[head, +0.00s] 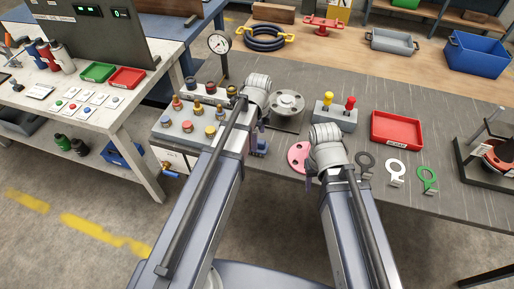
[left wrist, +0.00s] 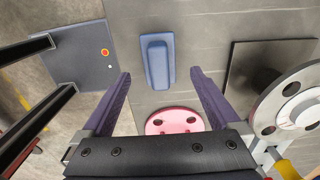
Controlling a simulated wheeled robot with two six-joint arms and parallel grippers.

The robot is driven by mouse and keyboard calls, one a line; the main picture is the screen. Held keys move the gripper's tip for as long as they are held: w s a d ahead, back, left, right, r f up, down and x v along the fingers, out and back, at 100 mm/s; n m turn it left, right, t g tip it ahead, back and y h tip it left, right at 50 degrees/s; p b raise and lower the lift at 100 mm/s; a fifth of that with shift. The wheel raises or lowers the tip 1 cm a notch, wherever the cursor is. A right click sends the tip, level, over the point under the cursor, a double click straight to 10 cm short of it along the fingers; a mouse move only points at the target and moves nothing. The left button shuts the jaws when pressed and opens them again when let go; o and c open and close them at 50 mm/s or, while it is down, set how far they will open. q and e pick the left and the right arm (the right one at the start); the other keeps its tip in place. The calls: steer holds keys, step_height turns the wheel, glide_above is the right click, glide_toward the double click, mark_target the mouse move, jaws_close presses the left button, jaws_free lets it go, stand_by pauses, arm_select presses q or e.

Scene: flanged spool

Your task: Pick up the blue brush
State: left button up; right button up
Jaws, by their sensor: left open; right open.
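The blue brush (left wrist: 157,62) lies on the grey table in the left wrist view, a block with a raised narrower grip. In the head view only a small part of the blue brush (head: 261,146) shows beside my left gripper (head: 257,140). In the left wrist view my left gripper (left wrist: 160,75) is open and empty, its two purple fingers spread on either side of the brush's near end. Whether they touch it or are above it is hard to tell. My right gripper (head: 309,180) is mostly hidden behind its own wrist; it is open, with nothing seen in it.
A pink flange disc (head: 297,156) lies between my two grippers. A grey flanged spool (head: 286,103) stands on a dark plate just behind. A grey block with knobs (head: 188,127) is left of my left arm. A red tray (head: 397,130) and hooked rings stand to the right.

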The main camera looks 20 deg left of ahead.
arm_select(q)
steer(key=f+b, duration=0.5)
steer(key=shift+a+f, duration=0.1)
steer(key=shift+a, duration=0.15)
jaws_close()
stand_by(0.6)
steer(key=shift+r, duration=0.2)
step_height(320, 180, up, 10)
steer(key=p, duration=1)
steer(key=shift+f, duration=0.1)
